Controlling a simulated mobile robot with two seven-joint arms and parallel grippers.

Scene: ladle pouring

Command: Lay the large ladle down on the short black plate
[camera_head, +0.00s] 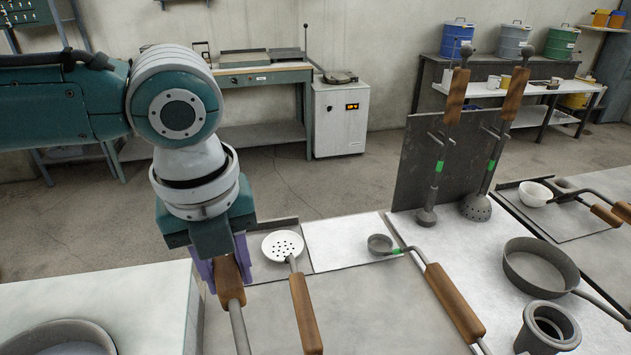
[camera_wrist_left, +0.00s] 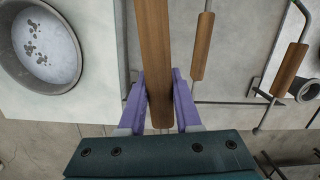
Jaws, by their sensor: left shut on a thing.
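My left gripper (camera_head: 222,280) is shut on the wooden handle (camera_head: 229,282) of a long tool, taken to be the large ladle. Its metal shaft (camera_head: 238,328) runs down out of the head view, so its bowl is not seen. In the left wrist view the handle (camera_wrist_left: 154,50) passes between the purple fingers (camera_wrist_left: 159,100). A short dark plate with a raised back edge (camera_head: 270,226) lies just right of the gripper; I cannot tell surely if it is the short black plate. A white perforated skimmer (camera_head: 283,246) rests on it. My right gripper is not in view.
A small ladle (camera_head: 380,243) lies right of the skimmer. Two tools (camera_head: 427,215) (camera_head: 476,207) hang at an upright dark plate (camera_head: 408,165). A pan (camera_head: 540,267) and a metal cup (camera_head: 548,330) stand at right. A large bowl (camera_head: 58,338) stands at lower left.

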